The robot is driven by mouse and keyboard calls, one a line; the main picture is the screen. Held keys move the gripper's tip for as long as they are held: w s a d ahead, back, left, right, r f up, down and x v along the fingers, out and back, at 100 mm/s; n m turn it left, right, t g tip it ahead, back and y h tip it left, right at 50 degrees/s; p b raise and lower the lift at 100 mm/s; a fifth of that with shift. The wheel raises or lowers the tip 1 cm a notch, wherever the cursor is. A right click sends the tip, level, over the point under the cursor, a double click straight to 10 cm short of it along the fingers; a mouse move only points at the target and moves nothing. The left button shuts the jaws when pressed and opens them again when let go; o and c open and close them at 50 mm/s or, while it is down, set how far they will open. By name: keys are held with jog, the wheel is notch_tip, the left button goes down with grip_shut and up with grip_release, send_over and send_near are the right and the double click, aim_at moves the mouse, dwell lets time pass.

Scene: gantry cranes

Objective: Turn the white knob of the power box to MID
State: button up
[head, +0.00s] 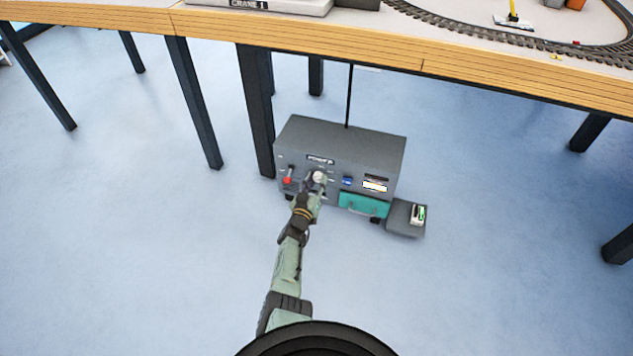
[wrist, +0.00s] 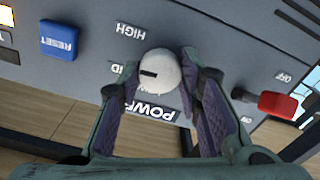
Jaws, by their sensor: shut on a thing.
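The grey power box (head: 350,145) stands on the floor under the table. Its round white knob (head: 319,176) is on the front face and shows large in the wrist view (wrist: 161,75). In the wrist view, which shows the panel upside down, the knob's black mark points left, towards a partly hidden label ending in "ID" (wrist: 117,68). The HIGH label (wrist: 131,30) is above and left of the knob there. My gripper (head: 316,184) has its fingers (wrist: 160,78) on either side of the knob, shut on it.
A red switch handle (head: 287,180) with an OFF label is beside the knob, and a blue RESET button (head: 347,181) is on its other side. A teal drawer (head: 363,205) is lower right. A small grey block (head: 405,220) stands beside the box. A table leg (head: 256,110) is close behind.

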jog(key=n, duration=0.4)
jog(key=shift+n, duration=0.4)
dwell(0.4)
jog(key=o, duration=1.1)
jog(key=shift+o, duration=0.2)
notch_tip(320, 180, up, 10)
jog(key=shift+r, duration=0.1)
